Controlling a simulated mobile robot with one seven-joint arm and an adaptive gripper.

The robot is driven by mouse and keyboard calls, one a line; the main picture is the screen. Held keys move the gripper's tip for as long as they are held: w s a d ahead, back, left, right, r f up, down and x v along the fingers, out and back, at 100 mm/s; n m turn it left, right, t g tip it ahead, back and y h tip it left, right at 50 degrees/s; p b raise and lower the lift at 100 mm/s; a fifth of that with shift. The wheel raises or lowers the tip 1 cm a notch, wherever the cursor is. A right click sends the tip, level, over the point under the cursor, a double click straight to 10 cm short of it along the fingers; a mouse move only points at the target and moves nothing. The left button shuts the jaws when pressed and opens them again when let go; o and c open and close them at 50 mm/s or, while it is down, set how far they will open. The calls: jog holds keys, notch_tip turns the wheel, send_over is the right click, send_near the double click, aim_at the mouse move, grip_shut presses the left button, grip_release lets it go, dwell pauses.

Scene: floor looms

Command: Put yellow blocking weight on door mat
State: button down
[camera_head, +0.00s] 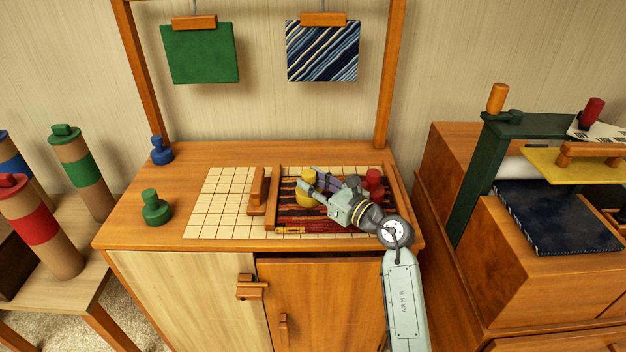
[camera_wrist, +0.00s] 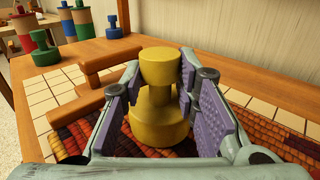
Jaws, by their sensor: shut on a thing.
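The yellow blocking weight (camera_head: 305,194) is a squat knobbed cylinder, upright between the fingers of my gripper (camera_head: 316,188). The wrist view shows the weight (camera_wrist: 160,68) with purple pads of my gripper (camera_wrist: 160,88) on either side of its upper part; the gripper is shut on it. Below it is a red, orange and dark striped woven mat (camera_head: 300,222), seemingly the door mat, also in the wrist view (camera_wrist: 85,122). The weight is over the mat's left part; I cannot tell whether its base touches. My gripper and wrist hide part of the mat.
A red weight (camera_head: 374,180) stands at the mat's right side. A wooden bar with a handle (camera_head: 258,192) lies left of the mat on the gridded board (camera_head: 218,205). Blue (camera_head: 161,153) and green (camera_head: 155,210) weights stand on the cabinet top's left, with bare wood around them.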

dwell(0.3)
jog(key=c, duration=1.2)
grip_release()
jog(key=shift+f, duration=0.1)
jog(key=shift+c, duration=0.2)
jog(key=b+v, duration=0.4)
jog(key=v, duration=0.7)
jog(key=shift+s+d, duration=0.35)
jog(key=shift+s, duration=0.05)
